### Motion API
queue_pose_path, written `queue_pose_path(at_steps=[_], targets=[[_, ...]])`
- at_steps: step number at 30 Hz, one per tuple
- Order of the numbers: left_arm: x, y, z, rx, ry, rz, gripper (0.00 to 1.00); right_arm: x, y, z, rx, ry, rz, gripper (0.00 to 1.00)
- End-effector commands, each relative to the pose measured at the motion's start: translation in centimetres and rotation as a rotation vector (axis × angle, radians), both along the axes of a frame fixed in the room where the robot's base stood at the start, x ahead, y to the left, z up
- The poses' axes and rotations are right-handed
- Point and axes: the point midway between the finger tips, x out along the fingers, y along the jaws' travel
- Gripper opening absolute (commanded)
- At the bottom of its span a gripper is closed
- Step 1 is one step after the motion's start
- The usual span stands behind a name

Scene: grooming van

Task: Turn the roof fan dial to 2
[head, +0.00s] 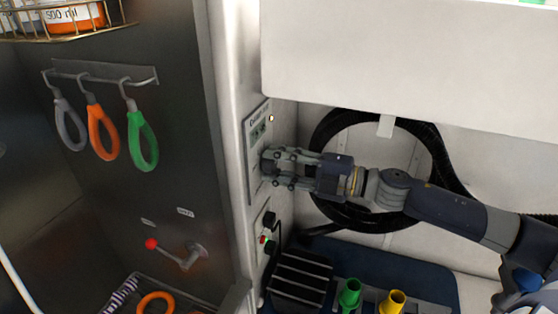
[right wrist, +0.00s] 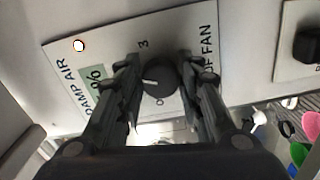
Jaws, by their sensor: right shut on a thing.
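The roof fan dial (right wrist: 158,77) is a round black knob on a white panel (right wrist: 112,48) lettered "DAMP AIR" and "OF FAN", part of the wording being hidden. A "3" shows above the dial, and what looks like a "0" below it. A pale mark on the dial points left in the right wrist view. My right gripper (right wrist: 157,80) is shut on the dial, one finger on each side, and its fingers cover other markings. In the head view my right gripper (head: 268,165) reaches left to the panel (head: 252,140) and hides the dial. My left gripper is out of view.
Below the panel is a box with black knobs and a red button (head: 266,238). A coiled black hose (head: 325,130) hangs behind my right arm. A white cabinet (head: 400,50) overhangs it. Grey, orange and green loops (head: 143,145) hang left; green and yellow cups (head: 350,293) stand below.

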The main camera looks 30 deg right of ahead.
Motion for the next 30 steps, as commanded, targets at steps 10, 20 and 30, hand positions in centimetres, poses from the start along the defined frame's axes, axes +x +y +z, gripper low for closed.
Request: queue_pose_path(at_steps=[10, 20, 30], targets=[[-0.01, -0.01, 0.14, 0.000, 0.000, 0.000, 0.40, 0.07, -0.09, 0.03, 0.014, 0.011, -0.003, 0.10], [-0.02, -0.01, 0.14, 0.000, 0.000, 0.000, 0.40, 0.05, -0.06, 0.03, 0.013, 0.011, -0.002, 0.53], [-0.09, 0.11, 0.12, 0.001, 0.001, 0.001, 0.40, -0.09, -0.09, -0.06, 0.013, 0.012, -0.001, 0.53]])
